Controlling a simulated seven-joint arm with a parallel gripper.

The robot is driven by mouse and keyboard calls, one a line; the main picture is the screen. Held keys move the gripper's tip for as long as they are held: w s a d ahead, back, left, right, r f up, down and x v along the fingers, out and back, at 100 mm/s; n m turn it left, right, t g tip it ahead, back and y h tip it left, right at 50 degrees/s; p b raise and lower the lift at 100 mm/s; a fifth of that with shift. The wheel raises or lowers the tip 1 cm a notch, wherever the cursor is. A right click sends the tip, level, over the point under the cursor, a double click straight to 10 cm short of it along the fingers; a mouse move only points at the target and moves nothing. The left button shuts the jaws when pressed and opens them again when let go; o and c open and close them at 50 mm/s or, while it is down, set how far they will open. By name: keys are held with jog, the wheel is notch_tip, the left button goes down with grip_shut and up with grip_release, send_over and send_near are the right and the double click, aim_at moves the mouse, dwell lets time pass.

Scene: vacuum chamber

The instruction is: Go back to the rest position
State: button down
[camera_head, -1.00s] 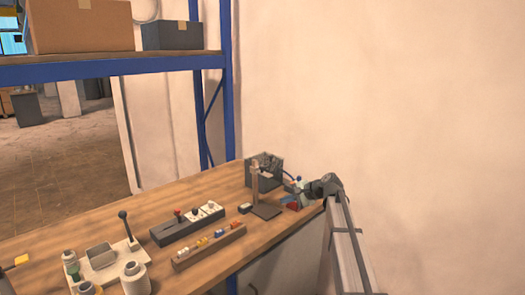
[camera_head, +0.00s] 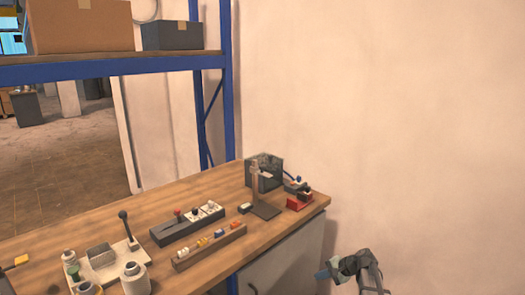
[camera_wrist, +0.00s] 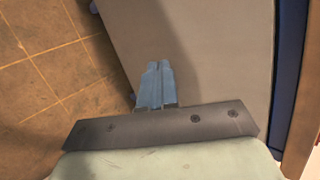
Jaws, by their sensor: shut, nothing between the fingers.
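My gripper (camera_head: 324,273) hangs in the air at the lower right of the head view, in front of the cabinet side and apart from the bench. In the wrist view its blue fingers (camera_wrist: 155,84) are together with nothing between them. They point down past a grey cabinet panel, with the tiled floor to the left. The wooden workbench (camera_head: 130,208) fills the lower left of the head view.
On the bench stand a dark glass-like box (camera_head: 264,172), a stand on a dark base (camera_head: 265,211), a red device (camera_head: 299,202), a black lever panel (camera_head: 187,226) and a wooden block rack (camera_head: 208,247). A blue shelf frame (camera_head: 229,110) rises behind. The right wall side is open.

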jog(key=s+a+f+n+g+h, duration=0.2)
jog(key=s+a+f+g, duration=0.15)
jog(key=s+f, duration=0.85)
jog(key=s+a+f+n+g+h, duration=0.1)
jog(key=s+a+f+n+g, duration=0.2)
jog(key=s+f, duration=0.9)
jog(key=s+f+n+g+h, duration=0.2)
jog(key=s, duration=1.3)
jog(key=s+f+n+g+h, duration=0.2)
jog(key=s+h, duration=0.1)
jog(key=s, duration=1.2)
jog(key=shift+s+d, duration=0.2)
jog(key=shift+s, duration=0.1)
jog(key=shift+f+g, duration=0.1)
jog(key=shift+g, duration=0.15)
